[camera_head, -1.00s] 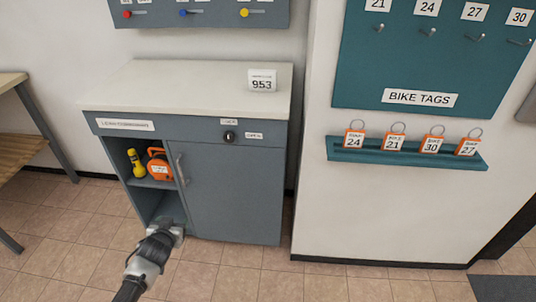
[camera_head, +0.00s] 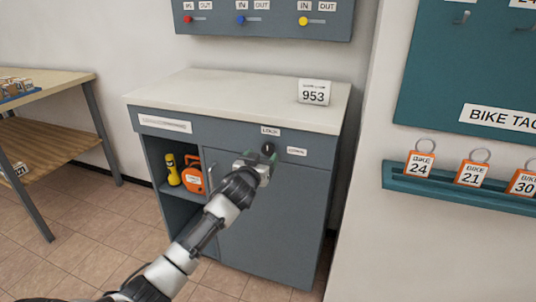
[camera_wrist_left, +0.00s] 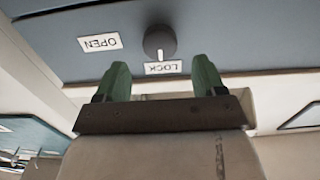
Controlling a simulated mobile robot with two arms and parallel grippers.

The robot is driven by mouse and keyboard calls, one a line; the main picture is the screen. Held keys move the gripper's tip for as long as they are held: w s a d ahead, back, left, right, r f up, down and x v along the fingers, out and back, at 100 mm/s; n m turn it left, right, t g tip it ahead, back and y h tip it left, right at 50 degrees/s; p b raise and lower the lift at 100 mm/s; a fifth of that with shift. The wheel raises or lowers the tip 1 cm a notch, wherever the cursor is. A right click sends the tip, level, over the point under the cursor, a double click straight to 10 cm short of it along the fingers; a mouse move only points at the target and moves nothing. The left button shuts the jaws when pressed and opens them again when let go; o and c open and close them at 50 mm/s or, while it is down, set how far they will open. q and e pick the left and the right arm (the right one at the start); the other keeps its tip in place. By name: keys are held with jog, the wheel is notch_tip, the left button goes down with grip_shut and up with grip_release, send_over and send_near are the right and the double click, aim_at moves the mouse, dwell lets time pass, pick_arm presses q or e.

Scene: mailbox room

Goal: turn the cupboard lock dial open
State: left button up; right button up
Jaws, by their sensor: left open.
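The lock dial (camera_head: 268,148) is a dark round knob on the front strip of the grey cupboard (camera_head: 262,228), between a LOCK label (camera_head: 270,131) and an OPEN label (camera_head: 297,151). In the left wrist view the dial (camera_wrist_left: 160,43) shows upside down, and its white mark points to the LOCK label (camera_wrist_left: 163,68). My left gripper (camera_head: 266,165) is open just in front of the dial. In the wrist view its two green fingertips (camera_wrist_left: 162,80) stand apart, short of the dial with nothing between them. My right gripper is not in view.
The cupboard's open left bay holds a yellow flashlight (camera_head: 173,170) and an orange case (camera_head: 193,174). A 953 card (camera_head: 314,92) stands on the top. A wooden table (camera_head: 50,105) is at left, a tag shelf (camera_head: 455,188) at right.

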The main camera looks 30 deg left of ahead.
aim_at(267, 150)
pick_arm(q)
jog(key=shift+x, duration=2.2)
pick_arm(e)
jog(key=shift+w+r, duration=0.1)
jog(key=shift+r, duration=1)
pick_arm(q)
jog(key=c, duration=0.9)
